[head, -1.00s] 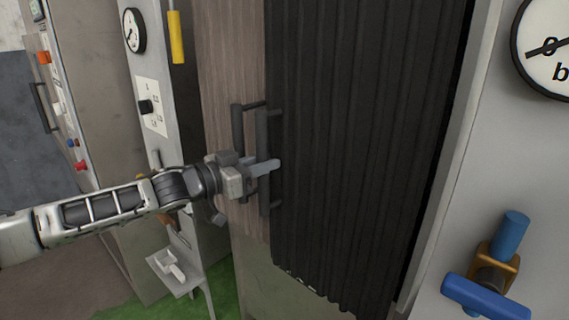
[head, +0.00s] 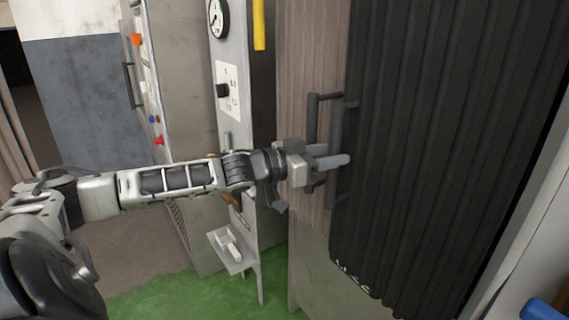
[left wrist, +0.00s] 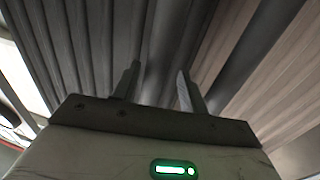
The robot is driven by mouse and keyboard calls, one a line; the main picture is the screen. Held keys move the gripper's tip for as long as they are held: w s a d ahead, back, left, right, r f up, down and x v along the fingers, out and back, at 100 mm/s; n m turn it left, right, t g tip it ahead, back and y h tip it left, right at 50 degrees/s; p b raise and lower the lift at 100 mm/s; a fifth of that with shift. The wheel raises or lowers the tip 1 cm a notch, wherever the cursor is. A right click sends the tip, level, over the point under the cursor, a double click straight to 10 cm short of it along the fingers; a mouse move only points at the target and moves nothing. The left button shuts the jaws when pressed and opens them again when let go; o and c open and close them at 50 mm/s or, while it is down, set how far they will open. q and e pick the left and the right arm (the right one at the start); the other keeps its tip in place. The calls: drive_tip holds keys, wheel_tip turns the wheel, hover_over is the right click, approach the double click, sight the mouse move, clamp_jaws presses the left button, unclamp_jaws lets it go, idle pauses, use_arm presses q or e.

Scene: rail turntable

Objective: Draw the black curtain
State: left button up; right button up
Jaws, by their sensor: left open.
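The black curtain (head: 440,150) hangs in folds on the right of the head view. A dark upright bar handle (head: 336,128) stands at its left edge. My left gripper (head: 326,156) is at this handle, level with its middle, with its fingers apart. In the left wrist view the black curtain (left wrist: 60,45) fills the left, and the open fingers (left wrist: 157,88) point at its edge. A dark bar seems to pass between them; contact cannot be told. My right gripper is not in view.
A brown pleated curtain (head: 295,80) with a second bar handle (head: 312,115) lies just left of the black one. Below is a small shelf (head: 232,258) above green floor.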

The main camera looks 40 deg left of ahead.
use_arm(q)
drive_tip(key=p+v, duration=0.5)
drive_tip(key=v, duration=1)
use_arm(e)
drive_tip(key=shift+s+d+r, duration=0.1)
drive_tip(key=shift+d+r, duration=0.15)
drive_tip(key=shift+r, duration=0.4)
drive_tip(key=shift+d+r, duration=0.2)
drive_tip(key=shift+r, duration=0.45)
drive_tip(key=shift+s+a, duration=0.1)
